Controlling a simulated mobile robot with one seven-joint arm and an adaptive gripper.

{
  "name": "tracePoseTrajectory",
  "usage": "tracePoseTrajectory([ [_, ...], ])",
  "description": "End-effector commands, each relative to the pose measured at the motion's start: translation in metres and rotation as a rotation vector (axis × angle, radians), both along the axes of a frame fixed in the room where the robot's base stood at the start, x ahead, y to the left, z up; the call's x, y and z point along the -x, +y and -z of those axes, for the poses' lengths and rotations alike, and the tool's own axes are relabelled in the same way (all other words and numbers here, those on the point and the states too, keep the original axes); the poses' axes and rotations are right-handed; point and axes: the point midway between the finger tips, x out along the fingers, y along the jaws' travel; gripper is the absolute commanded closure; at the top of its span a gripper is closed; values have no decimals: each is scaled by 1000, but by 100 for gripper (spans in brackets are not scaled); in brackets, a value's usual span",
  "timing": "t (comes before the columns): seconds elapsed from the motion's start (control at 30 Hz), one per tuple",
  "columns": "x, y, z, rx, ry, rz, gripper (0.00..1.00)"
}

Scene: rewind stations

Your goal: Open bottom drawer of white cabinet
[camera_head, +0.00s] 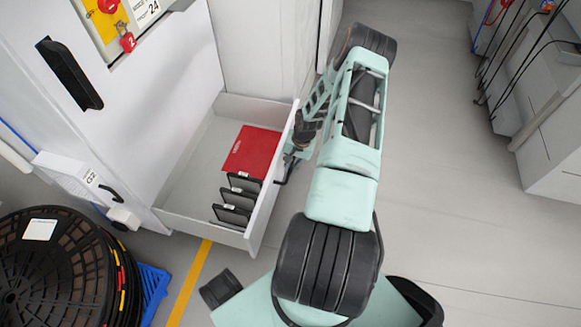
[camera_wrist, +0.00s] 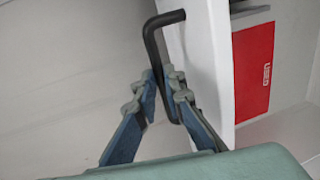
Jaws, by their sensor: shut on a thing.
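The white cabinet (camera_head: 150,75) stands at the left in the head view. Its bottom drawer (camera_head: 180,219) is pulled well out, and its inside shows. A red flat item (camera_head: 252,151) and several dark upright items (camera_head: 234,207) lie in the drawer. The drawer's black bar handle (camera_wrist: 152,45) is on the outer face of the front panel (camera_wrist: 203,60). My gripper (camera_wrist: 160,85) is shut on the handle in the wrist view. In the head view my arm partly covers the front panel, and the fingertips are hard to make out.
A large black cable reel (camera_head: 60,270) and a blue pallet (camera_head: 152,288) stand at the lower left. A grey-white unit with hanging cables (camera_head: 550,120) stands at the right. The floor (camera_head: 450,200) between it and my arm is clear.

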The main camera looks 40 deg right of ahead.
Motion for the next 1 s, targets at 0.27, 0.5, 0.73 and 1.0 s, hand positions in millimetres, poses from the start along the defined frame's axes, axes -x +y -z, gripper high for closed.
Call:
tracePoseTrajectory([
  [0.27, -1, -2, 0, 3, -2, 1, 87],
  [0.5, 0, -1, 0, 2, -1, 0, 73],
  [0.73, 0, -1, -3, 2, -1, 0, 73],
  [1.0, 4, -6, -37, 4, -3, 1, 73],
])
